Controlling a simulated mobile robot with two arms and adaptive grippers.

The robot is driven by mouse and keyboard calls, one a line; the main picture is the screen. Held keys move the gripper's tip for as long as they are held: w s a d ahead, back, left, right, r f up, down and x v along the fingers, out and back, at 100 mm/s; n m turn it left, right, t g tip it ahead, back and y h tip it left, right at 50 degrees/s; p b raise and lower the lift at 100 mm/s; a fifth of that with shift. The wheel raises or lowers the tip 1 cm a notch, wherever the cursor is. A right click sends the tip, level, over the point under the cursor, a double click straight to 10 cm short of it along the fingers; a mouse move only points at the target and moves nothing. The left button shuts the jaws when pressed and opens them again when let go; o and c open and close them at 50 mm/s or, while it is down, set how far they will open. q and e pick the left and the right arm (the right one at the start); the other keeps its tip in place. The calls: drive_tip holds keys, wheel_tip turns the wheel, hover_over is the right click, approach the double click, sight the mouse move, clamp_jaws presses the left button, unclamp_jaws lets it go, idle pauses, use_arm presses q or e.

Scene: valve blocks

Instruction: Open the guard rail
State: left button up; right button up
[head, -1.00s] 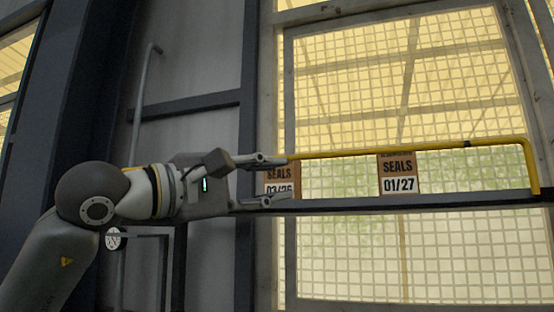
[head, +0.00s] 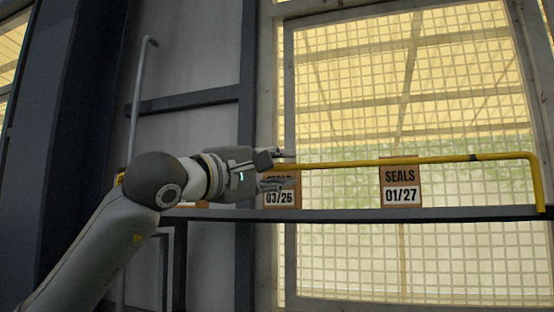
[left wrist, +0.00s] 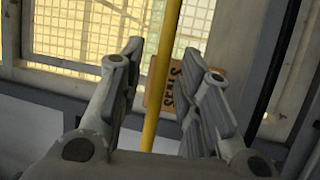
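The guard rail is a yellow bar (head: 440,160) that runs level across the mesh window and bends down at its right end. In the left wrist view the yellow bar (left wrist: 157,100) passes between the two fingers. My left gripper (head: 285,168) is open, with its fingers above and below the bar near the left post. It also shows in the left wrist view (left wrist: 160,75), where I see no clear finger contact. My arm hides the rail's left part. My right gripper is not in view.
A sign reading SEALS 01/27 (head: 400,185) and a sign reading 03/26 (head: 281,198) stand behind the bar. A dark ledge (head: 460,213) runs below them. A grey pipe (head: 137,90) rises at left.

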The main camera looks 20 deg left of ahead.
use_arm(q)
drive_tip(key=shift+w, duration=0.15)
clamp_jaws()
idle(0.4)
